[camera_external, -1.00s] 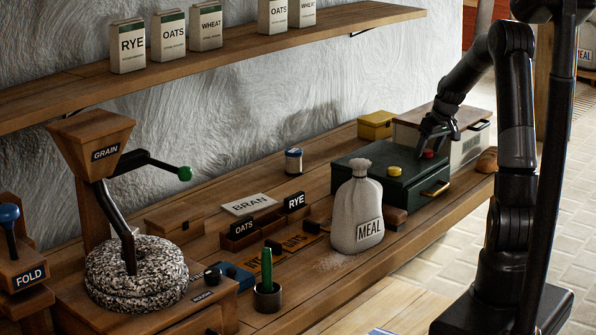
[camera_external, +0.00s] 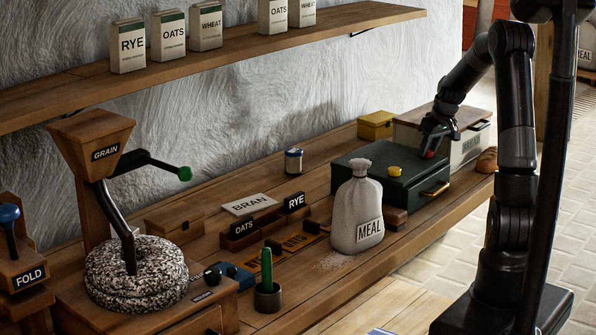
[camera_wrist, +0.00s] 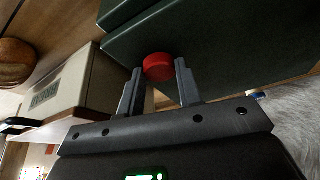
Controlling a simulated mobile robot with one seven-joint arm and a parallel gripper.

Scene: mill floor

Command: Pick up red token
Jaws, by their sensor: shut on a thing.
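The red token (camera_wrist: 158,67) is a small round red piece, held between the two fingertips of my gripper (camera_wrist: 159,85) in the wrist view. In the external view the red token (camera_external: 429,154) shows just under my gripper (camera_external: 432,148), at the right end of the dark green box (camera_external: 352,172). My gripper is shut on the token. In the wrist view the green box (camera_wrist: 225,45) lies behind the token; I cannot tell whether the token still touches its top.
A yellow token (camera_external: 394,170) sits on the green box. A meal sack (camera_external: 357,215) stands in front of it. A yellow box (camera_external: 375,125) and a pale box with a wooden lid (camera_external: 468,150) stand behind. A bread loaf (camera_external: 487,160) lies at the right bench end.

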